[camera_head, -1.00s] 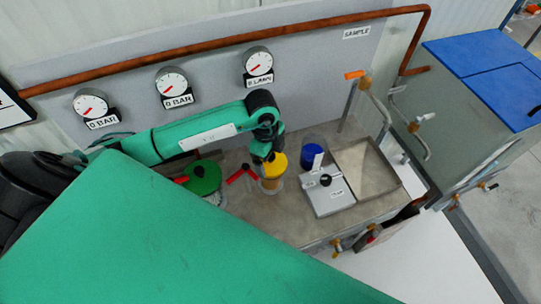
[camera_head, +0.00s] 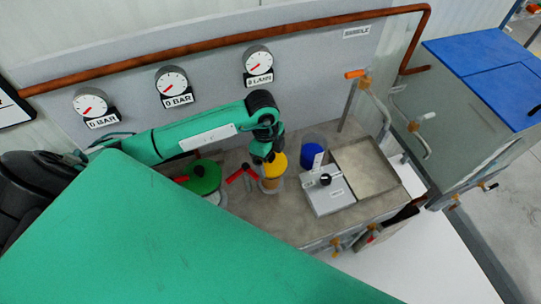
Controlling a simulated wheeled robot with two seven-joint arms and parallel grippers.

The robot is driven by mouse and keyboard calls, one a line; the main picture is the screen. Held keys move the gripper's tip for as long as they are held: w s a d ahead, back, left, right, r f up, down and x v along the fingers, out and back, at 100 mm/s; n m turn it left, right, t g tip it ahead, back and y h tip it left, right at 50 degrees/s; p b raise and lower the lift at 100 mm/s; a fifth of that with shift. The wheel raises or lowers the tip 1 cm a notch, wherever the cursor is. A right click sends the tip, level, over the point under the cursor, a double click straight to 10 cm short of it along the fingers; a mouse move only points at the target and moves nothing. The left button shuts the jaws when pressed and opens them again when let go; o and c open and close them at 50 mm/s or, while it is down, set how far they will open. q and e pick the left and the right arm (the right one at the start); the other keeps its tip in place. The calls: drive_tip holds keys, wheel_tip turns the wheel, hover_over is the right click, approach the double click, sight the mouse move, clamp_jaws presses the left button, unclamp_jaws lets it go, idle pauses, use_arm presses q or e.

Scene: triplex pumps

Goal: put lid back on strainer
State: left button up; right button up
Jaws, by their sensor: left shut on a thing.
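A yellow lid (camera_head: 277,168) is at the top of a clear cylindrical strainer body (camera_head: 270,186) on the bench. My left gripper (camera_head: 265,158) reaches down from above and is shut on the lid, at its back left side. The gripper partly hides the lid. I cannot tell whether the lid is fully seated or slightly above the rim. My right gripper is not in view.
A green-lidded strainer (camera_head: 203,177) stands to the left and red handles (camera_head: 240,174) lie between. To the right are a clear vessel with blue inside (camera_head: 312,157), a grey box (camera_head: 327,192) and a basin (camera_head: 365,168). Gauges (camera_head: 172,81) line the back panel.

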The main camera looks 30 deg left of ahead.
use_arm(q)
drive_tip(key=o, duration=0.8)
drive_tip(key=shift+o, duration=0.2)
drive_tip(key=shift+r, duration=0.15)
drive_tip(key=shift+r+p, duration=0.9)
drive_tip(key=shift+r, duration=0.15)
drive_tip(key=shift+r+p, duration=1.75)
drive_tip(key=shift+r, duration=0.6)
drive_tip(key=shift+c, duration=0.2)
